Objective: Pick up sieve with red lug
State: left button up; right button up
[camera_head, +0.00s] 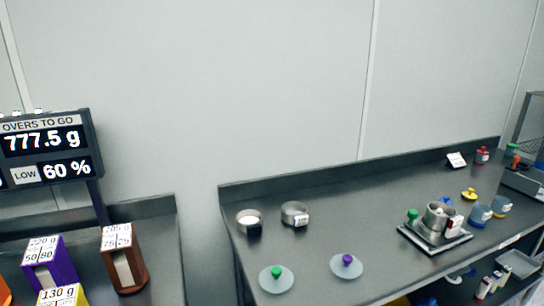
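I cannot make out a red lug on any sieve from here. Two round metal pans or sieves stand on the right bench: one with white contents and a dark block on its front (249,222), the other with a white label (294,214). A metal cup-like stack (438,218) stands on a square tray (454,243) farther right, with a green knob beside it and a white label on it. A small red object (482,155) sits at the back right, too small to identify. Neither of my grippers is in view.
Grey discs with a green knob (276,279) and a purple knob (346,265) lie near the bench front. Blue containers (480,214) and a yellow item (469,194) stand right. Coloured boxes (124,262) and a display (46,150) are left, across a gap between benches.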

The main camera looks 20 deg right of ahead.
aim_at(440, 213)
jog(key=z, duration=1.65)
jog(key=j+u, duration=0.15)
jog(key=u, duration=0.3)
